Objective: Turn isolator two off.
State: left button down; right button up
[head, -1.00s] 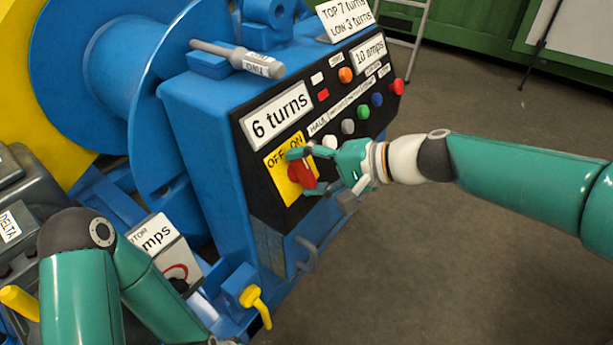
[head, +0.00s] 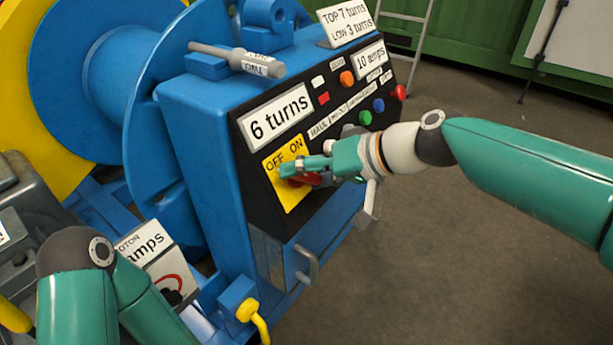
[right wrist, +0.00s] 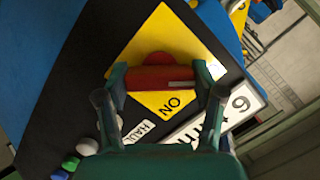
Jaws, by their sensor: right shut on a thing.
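A red rotary handle (head: 313,179) sits on a yellow plate (head: 292,205) marked OFF and ON, on the black face of the blue control box. My right gripper (head: 292,175) is shut on this handle. In the right wrist view the red handle (right wrist: 155,78) lies crosswise between the two fingers, with a pale line on it. The yellow plate (right wrist: 165,35) shows behind, with ON readable and OFF not. The handle's exact pointing is partly hidden by the fingers. I cannot read an isolator number on this plate. My left gripper is out of view; only its arm shows.
Push buttons, including a green one (head: 365,118) and a red one (head: 398,92), are close above my right wrist. A grey metal handle (head: 308,265) juts out below the panel. A tagged tool (head: 240,60) lies on top of the box. Open floor lies right.

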jog(key=shift+s+f, duration=0.1)
jog(key=shift+f, duration=0.2)
jog(key=o, duration=1.1)
jog(key=shift+o, duration=0.2)
jog(key=shift+r, duration=0.15)
jog(key=shift+d+r, duration=0.4)
jog(key=shift+d, duration=0.05)
jog(key=v, duration=1.1)
jog(key=shift+f, duration=0.15)
